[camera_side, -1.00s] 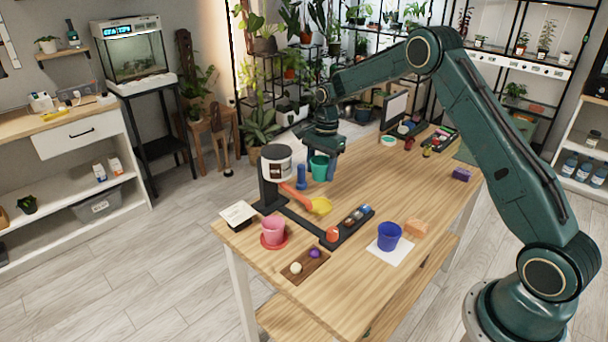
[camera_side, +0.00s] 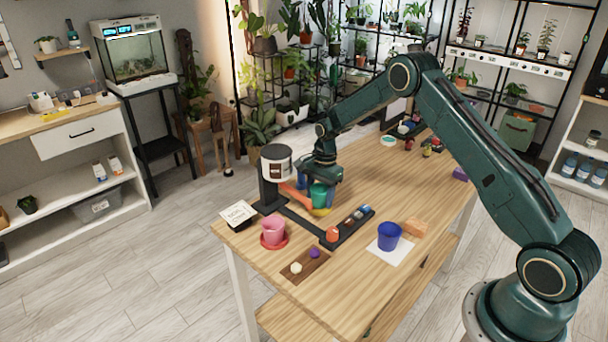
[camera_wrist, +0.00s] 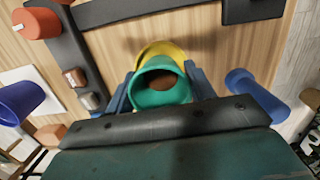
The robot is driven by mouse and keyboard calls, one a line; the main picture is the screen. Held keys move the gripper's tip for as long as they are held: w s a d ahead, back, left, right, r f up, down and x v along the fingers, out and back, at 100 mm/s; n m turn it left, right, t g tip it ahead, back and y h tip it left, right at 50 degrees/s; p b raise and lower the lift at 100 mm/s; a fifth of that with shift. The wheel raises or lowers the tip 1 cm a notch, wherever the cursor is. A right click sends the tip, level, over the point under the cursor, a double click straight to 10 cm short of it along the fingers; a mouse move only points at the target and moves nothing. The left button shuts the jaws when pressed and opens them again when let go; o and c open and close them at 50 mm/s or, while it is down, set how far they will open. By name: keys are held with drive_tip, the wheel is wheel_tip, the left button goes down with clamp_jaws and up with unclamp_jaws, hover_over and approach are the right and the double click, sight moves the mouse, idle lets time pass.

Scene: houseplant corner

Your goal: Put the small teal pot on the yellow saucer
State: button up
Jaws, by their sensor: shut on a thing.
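The small teal pot (camera_side: 318,196) is upright between the fingers of my gripper (camera_side: 319,189), which is shut on it. In the wrist view, the pot (camera_wrist: 160,97) shows its open top with brown inside, with a blue finger on each side. In the wrist view, the saucer's rim (camera_wrist: 158,48) shows past one side of the pot. I cannot tell whether the pot touches the saucer.
A white canister (camera_side: 277,160) on a dark stand and a blue cylinder (camera_wrist: 252,92) are close by. A pink pot (camera_side: 273,229) and a blue pot (camera_side: 389,236) stand nearer. The table's right-middle is clear.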

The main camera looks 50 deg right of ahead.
sight(323, 189)
drive_tip(key=shift+f, duration=0.4)
drive_tip(key=shift+f, duration=0.1)
drive_tip(key=o, duration=1)
drive_tip(key=shift+c, duration=0.2)
wheel_tip(323, 189, up, 12)
drive_tip(key=d, duration=0.1)
drive_tip(key=shift+d, duration=0.2)
